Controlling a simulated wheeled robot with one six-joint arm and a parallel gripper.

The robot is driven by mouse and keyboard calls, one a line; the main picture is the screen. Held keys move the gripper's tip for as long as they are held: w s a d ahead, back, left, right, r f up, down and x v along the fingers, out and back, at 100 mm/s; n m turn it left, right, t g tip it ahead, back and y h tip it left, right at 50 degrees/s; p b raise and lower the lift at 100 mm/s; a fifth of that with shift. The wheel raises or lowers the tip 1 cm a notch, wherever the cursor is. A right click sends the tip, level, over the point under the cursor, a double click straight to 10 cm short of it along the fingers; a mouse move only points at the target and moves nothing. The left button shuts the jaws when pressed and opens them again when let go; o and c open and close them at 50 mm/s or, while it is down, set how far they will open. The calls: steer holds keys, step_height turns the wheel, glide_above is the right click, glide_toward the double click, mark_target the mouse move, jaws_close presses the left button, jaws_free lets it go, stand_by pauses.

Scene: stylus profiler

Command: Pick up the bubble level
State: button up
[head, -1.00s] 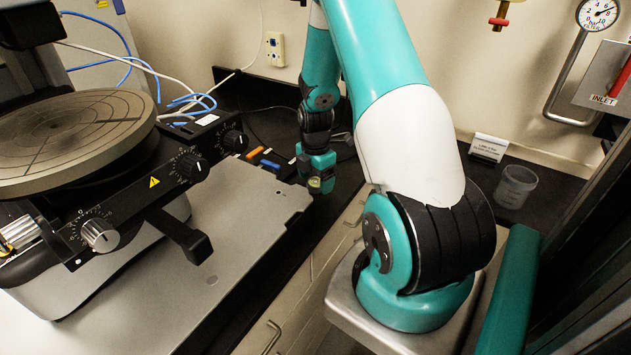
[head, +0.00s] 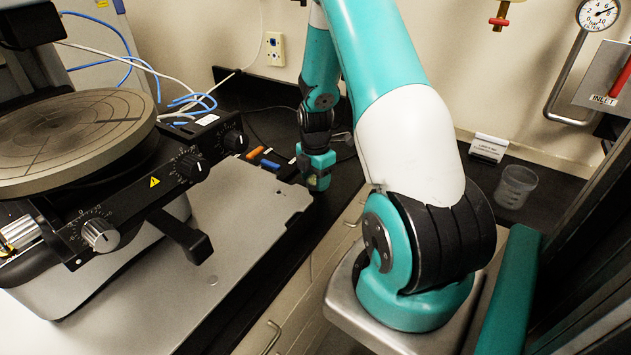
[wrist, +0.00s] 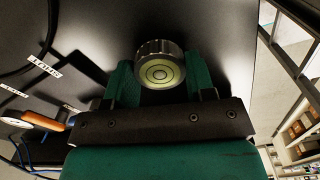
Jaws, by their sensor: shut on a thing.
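The bubble level (wrist: 161,66) is a small round metal-rimmed vial with a yellow-green face and a ringed bubble. In the wrist view it sits between the two teal fingers of my gripper (wrist: 160,82), its face turned toward the camera. My gripper is shut on its sides. In the head view my gripper (head: 316,180) hangs at the right end of the grey instrument base, over the black bench; there the level is mostly hidden by the fingers.
The profiler's round stage (head: 75,135) and black knob panel (head: 150,195) stand to the left. Orange and blue items (head: 262,158) lie close left of my gripper. A clear beaker (head: 516,187) and a small sign (head: 488,148) stand on the bench to the right.

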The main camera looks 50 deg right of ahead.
step_height(320, 180, up, 19)
steer(key=b, duration=0.2)
steer(key=shift+r, duration=0.15)
